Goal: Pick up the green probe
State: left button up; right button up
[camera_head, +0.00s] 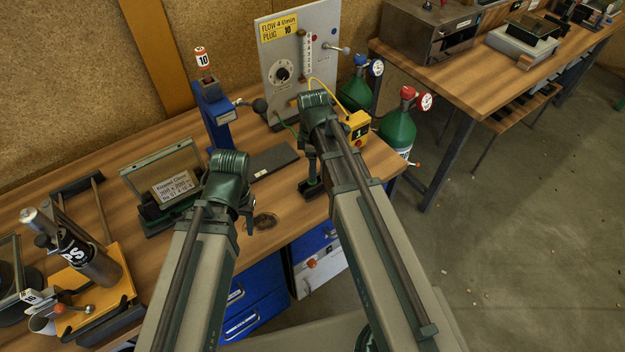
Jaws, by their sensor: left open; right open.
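I cannot make out a green probe for certain; my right arm covers that spot. My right gripper (312,184) is open and points down over the right part of the wooden bench (170,262), beside a dark flat plate. I see nothing held in it. My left gripper (246,222) is open and empty, low over the bench near its front edge, beside a dark round mark.
The grey panel (270,48) with dial stands at the back, near a blue stand (215,115) and yellow box (357,126). A glass frame (155,172) with a card stands left of my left gripper. Green cylinders (397,132) stand right of the bench. A dark plate (270,160) lies between my grippers.

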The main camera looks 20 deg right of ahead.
pick_arm(q)
notch_tip(320, 180, down, 4)
jog(key=b, duration=0.2)
jog(key=shift+r+b, duration=0.15)
jog(key=shift+b, duration=0.25)
pick_arm(e)
notch_tip(320, 180, down, 4)
jog(key=shift+r, duration=0.15)
pick_arm(q)
jog(key=shift+r, duration=0.1)
pick_arm(e)
jog(key=shift+r, duration=0.1)
grip_shut()
